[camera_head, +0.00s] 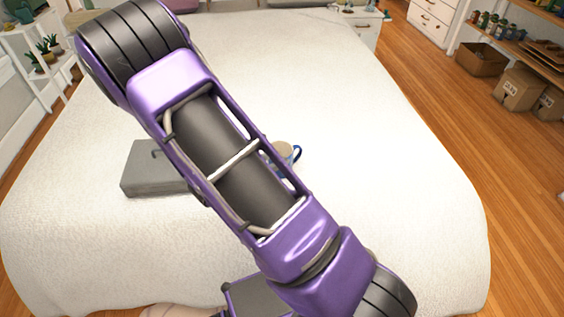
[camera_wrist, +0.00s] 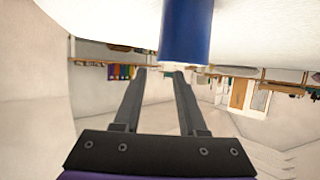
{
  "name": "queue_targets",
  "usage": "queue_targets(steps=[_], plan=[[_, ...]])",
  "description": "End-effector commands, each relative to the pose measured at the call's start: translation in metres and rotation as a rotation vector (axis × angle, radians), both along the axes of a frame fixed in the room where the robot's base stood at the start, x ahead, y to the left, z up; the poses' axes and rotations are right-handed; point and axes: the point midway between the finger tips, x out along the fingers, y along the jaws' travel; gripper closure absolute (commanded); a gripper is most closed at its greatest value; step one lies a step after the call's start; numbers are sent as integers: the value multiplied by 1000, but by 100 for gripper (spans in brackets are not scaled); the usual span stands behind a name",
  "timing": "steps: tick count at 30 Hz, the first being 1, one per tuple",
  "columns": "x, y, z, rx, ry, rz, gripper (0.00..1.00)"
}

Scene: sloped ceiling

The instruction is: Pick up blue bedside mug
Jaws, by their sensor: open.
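The blue mug (camera_head: 290,151) stands on the white bed (camera_head: 400,190), partly hidden behind my purple arm in the head view. Its pale inside and a handle on the right show there. In the wrist view, which looks upside down, the blue mug (camera_wrist: 186,32) hangs from the white bed surface at the top, just beyond my fingertips and a little right of their middle. My gripper (camera_wrist: 160,72) is open, with nothing between its two dark fingers. The gripper is not visible in the head view.
A flat grey box (camera_head: 150,172) lies on the bed left of the mug, partly behind my arm. The bed to the right of the mug is clear.

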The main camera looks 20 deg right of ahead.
Motion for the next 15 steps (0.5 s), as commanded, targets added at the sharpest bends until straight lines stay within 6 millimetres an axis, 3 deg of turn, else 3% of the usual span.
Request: queue_targets(steps=[9, 15], plan=[[14, -36, -20, -1, -1, -2, 59], [17, -42, -22, 1, 0, 0, 59]])
